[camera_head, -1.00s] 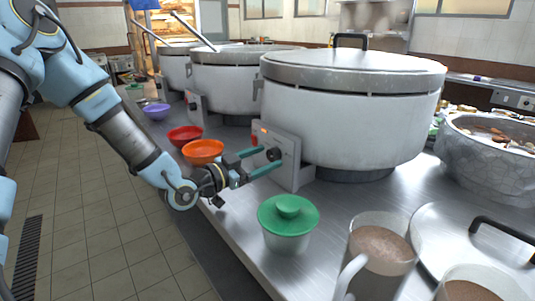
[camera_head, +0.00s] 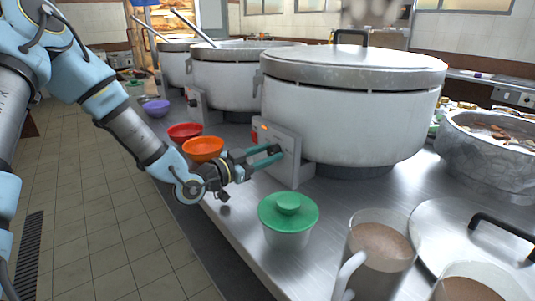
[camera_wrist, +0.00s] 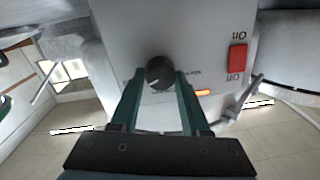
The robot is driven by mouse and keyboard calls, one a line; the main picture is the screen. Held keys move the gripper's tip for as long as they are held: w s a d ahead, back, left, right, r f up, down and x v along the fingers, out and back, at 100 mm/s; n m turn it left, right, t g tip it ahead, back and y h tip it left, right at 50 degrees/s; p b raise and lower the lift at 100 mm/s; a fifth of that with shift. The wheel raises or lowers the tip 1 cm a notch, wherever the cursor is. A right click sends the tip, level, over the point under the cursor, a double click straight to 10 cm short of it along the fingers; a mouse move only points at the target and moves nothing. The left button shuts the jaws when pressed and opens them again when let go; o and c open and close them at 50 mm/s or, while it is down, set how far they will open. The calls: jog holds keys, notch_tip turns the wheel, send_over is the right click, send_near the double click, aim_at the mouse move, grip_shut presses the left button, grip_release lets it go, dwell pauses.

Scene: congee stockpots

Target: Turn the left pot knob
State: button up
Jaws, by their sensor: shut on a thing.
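The nearest large grey pot (camera_head: 345,120) has a metal control box (camera_head: 288,165) on its front. In the wrist view the box carries a round black knob (camera_wrist: 160,73), with a red On/Off switch (camera_wrist: 238,58) and a lit orange lamp (camera_wrist: 203,93) beside it. My gripper (camera_head: 277,154) is at the box face, its green fingers on either side of the knob. The wrist view shows the fingertips (camera_wrist: 159,77) against the knob's two sides, so my gripper is shut on it. The fingers largely hide the knob in the head view.
A green-lidded container (camera_head: 287,222) stands below and right of my gripper. Orange (camera_head: 203,148) and red (camera_head: 185,132) bowls sit left of the box. Pitchers (camera_head: 380,250), a loose lid (camera_head: 465,240) and a patterned pot (camera_head: 490,165) occupy the right counter. Another pot (camera_head: 225,85) stands behind.

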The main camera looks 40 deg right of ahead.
grip_shut()
jog(key=shift+n, duration=0.3)
jog(key=n+p, duration=0.1)
jog(key=n, duration=0.4)
jog(key=shift+w+r+n, duration=0.1)
jog(key=shift+n, duration=0.2)
jog(key=n+p, duration=0.1)
jog(key=n, duration=0.3)
jog(key=shift+w+g, duration=0.15)
jog(key=shift+g, duration=0.15)
jog(key=shift+n+p, duration=0.6)
jog(key=shift+n, duration=0.9)
jog(key=shift+y, duration=0.3)
